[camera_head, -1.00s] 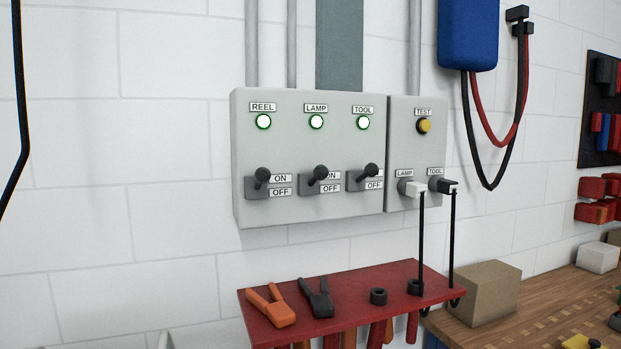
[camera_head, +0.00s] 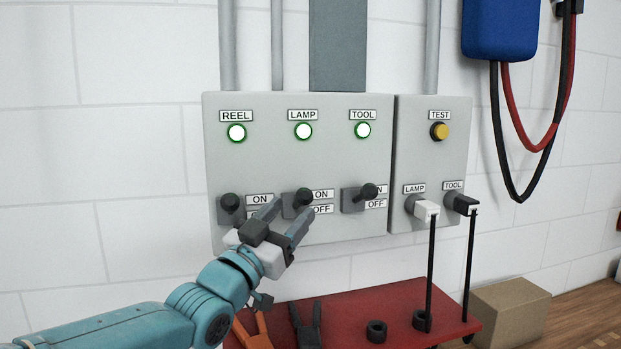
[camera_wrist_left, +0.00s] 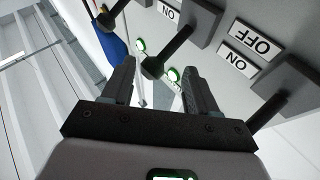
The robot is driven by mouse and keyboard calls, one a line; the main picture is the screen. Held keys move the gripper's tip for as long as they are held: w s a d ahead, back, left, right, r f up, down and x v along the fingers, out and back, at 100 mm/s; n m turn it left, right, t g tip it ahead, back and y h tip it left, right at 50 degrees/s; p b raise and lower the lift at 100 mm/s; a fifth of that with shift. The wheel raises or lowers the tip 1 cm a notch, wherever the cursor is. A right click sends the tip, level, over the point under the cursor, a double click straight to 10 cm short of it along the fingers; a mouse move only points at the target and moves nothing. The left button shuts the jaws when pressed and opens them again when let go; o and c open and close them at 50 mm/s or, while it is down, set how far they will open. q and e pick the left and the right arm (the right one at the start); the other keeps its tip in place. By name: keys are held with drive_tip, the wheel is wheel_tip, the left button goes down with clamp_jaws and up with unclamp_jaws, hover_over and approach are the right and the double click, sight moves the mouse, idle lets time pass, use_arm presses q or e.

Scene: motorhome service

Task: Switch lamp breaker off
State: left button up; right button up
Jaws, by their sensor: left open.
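The lamp breaker lever (camera_head: 304,197) is a black-knobbed lever, the middle of three on the grey panel (camera_head: 335,105), beside ON and OFF labels. It points up toward the ON side. The LAMP indicator (camera_head: 303,131) above it is lit white with a green rim. My left gripper (camera_head: 291,212) is open just in front of and slightly below this lever. In the left wrist view, the lamp lever's knob (camera_wrist_left: 154,67) lies between the two spread fingers of my left gripper (camera_wrist_left: 160,72), with no clear contact. My right gripper is not in view.
The REEL lever (camera_head: 229,205) is close left of my gripper, the TOOL lever (camera_head: 368,191) to the right. Right of them are a yellow TEST button (camera_head: 440,131) and two plugs with hanging cables. A red tool shelf (camera_head: 350,300) lies below.

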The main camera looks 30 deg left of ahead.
sight(303, 196)
use_arm(q)
drive_tip(key=w+r, duration=0.1)
drive_tip(key=d+r+p, duration=0.1)
drive_tip(key=w+r+p, duration=0.1)
drive_tip(key=shift+w+d+r, duration=0.3)
drive_tip(key=shift+r, duration=0.1)
drive_tip(key=shift+w+a+p, duration=0.15)
drive_tip(key=shift+w+p, duration=0.25)
drive_tip(key=shift+w, duration=0.7)
drive_tip(key=shift+s, duration=0.15)
drive_tip(key=shift+c, duration=0.6)
drive_tip(key=shift+w+a+f, duration=0.1)
drive_tip(key=shift+w+a, duration=0.1)
drive_tip(key=c, duration=0.5)
drive_tip(key=shift+w+a+f, duration=0.1)
drive_tip(key=shift+w+f, duration=0.05)
drive_tip(key=shift+w, duration=0.05)
clamp_jaws()
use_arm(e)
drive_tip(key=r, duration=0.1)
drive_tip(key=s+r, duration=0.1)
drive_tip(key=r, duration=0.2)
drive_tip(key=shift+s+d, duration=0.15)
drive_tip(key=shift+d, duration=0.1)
